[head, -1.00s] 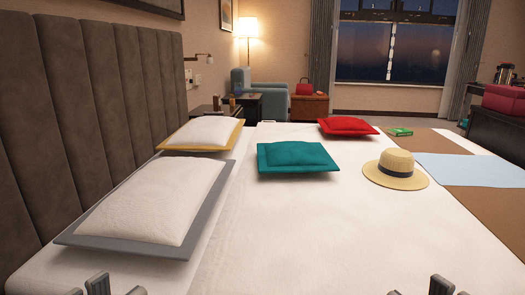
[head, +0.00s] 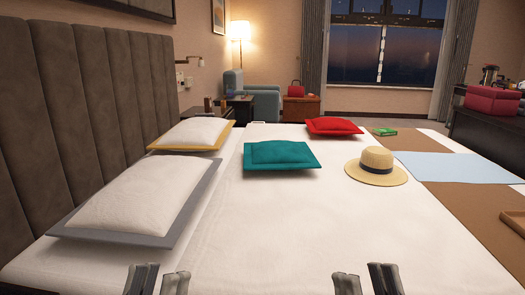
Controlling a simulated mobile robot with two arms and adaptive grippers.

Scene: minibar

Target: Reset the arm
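Both of my grippers show at the bottom edge of the head view, above the near part of the bed (head: 270,235). My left gripper (head: 158,278) points forward with its two fingers apart and nothing between them. My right gripper (head: 367,279) also has its two fingers apart and nothing between them. The rest of both arms is out of view below the frame.
On the bed lie a grey-edged white pillow (head: 143,195), a yellow-edged one (head: 193,133), a teal cushion (head: 282,155), a red cushion (head: 333,125), a straw hat (head: 376,166) and a green item (head: 385,131). A tray (head: 513,222) sits at right. The bed's near middle is bare.

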